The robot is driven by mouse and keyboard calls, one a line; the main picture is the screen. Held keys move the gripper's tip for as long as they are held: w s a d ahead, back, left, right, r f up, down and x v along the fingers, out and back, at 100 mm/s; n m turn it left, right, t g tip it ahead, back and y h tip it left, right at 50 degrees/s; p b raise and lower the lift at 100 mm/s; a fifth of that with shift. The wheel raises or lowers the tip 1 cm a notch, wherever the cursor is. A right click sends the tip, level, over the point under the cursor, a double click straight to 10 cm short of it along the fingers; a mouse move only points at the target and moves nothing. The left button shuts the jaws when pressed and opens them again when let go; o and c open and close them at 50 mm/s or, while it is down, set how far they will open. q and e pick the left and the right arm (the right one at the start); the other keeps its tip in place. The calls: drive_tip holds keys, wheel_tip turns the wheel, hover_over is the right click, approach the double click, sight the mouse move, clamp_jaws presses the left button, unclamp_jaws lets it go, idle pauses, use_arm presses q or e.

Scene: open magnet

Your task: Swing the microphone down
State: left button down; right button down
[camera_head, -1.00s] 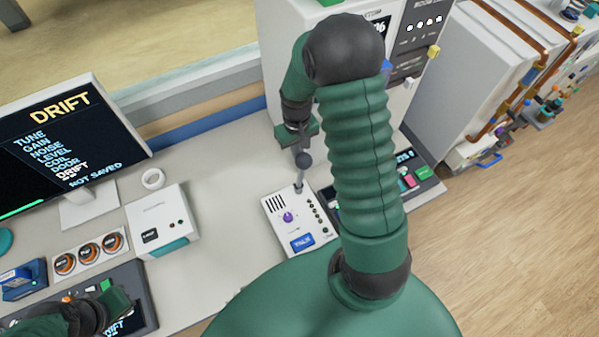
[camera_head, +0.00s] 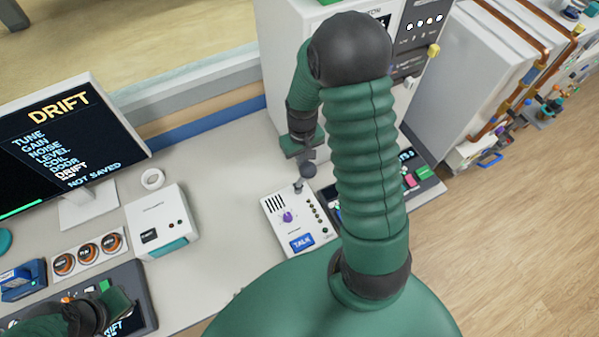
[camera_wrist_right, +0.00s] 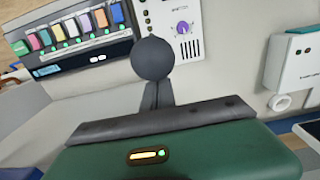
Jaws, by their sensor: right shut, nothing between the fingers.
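The microphone has a dark round head (camera_head: 308,170) on a short stem that rises from the white intercom box (camera_head: 286,217) with a blue TALK button. My right gripper (camera_head: 309,153) is shut and empty, just above and behind the head in the head view. In the right wrist view the microphone head (camera_wrist_right: 153,58) is right at the tips of the shut fingers (camera_wrist_right: 158,88); it seems to touch them, but I cannot be sure.
My right forearm hides part of a console with coloured buttons, which shows in the right wrist view (camera_wrist_right: 75,40). A white box (camera_head: 160,225), a tape roll (camera_head: 153,179) and a monitor (camera_head: 65,135) stand to the left. The desk between is clear.

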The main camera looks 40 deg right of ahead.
sight(307, 172)
drive_tip(key=shift+s+a+f, duration=0.15)
drive_tip(key=shift+s+f, duration=0.05)
drive_tip(key=shift+s, duration=0.3)
drive_tip(key=shift+s+a+f, duration=0.2)
drive_tip(key=shift+s, duration=0.35)
drive_tip(key=shift+s+a+f, duration=0.15)
drive_tip(key=shift+s+f, duration=0.05)
drive_tip(key=shift+s, duration=0.3)
drive_tip(key=shift+f+b, duration=0.1)
drive_tip(key=shift+b, duration=0.25)
drive_tip(key=shift+s+a+f+b, duration=0.2)
drive_tip(key=shift+s+f+b, duration=0.15)
drive_tip(key=shift+s+f, duration=0.25)
drive_tip(key=shift+s+a+f+b, duration=0.25)
drive_tip(key=shift+s+f+b, duration=0.1)
drive_tip(key=shift+s, duration=0.4)
drive_tip(key=shift+s+a+f+b, duration=0.2)
drive_tip(key=shift+s+f+b, duration=0.1)
drive_tip(key=shift+s+f, duration=0.3)
drive_tip(key=shift+s+r, duration=0.1)
